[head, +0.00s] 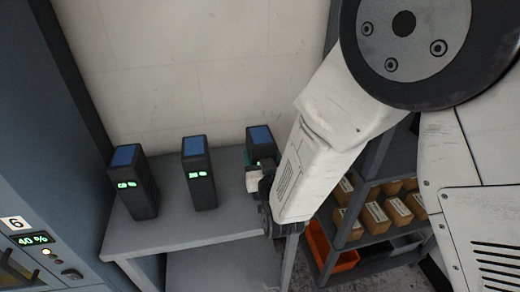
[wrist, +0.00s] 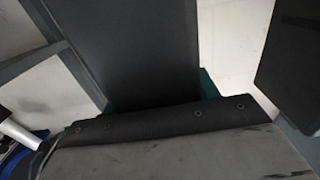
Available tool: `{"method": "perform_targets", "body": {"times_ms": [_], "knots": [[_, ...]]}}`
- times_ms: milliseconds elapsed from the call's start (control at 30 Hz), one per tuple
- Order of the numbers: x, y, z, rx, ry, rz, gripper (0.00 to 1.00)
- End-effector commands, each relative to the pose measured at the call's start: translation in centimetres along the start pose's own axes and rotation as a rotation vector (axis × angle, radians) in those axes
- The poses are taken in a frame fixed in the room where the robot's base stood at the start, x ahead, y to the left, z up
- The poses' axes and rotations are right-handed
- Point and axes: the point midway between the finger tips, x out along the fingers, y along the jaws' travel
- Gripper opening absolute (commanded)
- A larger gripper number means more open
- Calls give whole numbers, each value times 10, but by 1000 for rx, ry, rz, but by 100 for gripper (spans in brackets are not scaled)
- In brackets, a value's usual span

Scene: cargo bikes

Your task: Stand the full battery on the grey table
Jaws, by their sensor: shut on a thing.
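The grey table (head: 180,236) stands against the wall in the head view. My gripper (head: 257,172) is at its right end, shut on a dark battery with a blue top (head: 260,138). In the wrist view, this held battery (wrist: 140,45) fills the upper middle, between green finger pads. The arm and gripper hide its front display and its foot, so I cannot tell if it touches the table. Two similar batteries, a left one (head: 140,190) and a middle one (head: 200,180), stand upright on the table with green lit displays.
A blue-grey cabinet (head: 50,130) at the left has a bay marked 6 and a 40 % display (head: 33,239). A shelf rack (head: 380,240) with several brown boxes and an orange bin (head: 335,256) stands right of the table. The table's front strip is clear.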

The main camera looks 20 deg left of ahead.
Motion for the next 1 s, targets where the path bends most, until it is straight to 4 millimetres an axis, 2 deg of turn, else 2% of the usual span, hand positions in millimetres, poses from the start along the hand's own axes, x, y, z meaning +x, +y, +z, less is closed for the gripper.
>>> {"method": "perform_targets", "body": {"times_ms": [367, 400, 467, 800, 867, 1000], "knots": [[1, 0, 1, 1, 7, 0, 0], [0, 0, 3, 0, 1, 0, 65], [0, 0, 3, 0, 1, 0, 81], [0, 0, 0, 1, 3, 0, 81], [-5, 0, 0, 0, 0, -1, 81], [-28, -1, 0, -2, -1, -3, 81]]}}
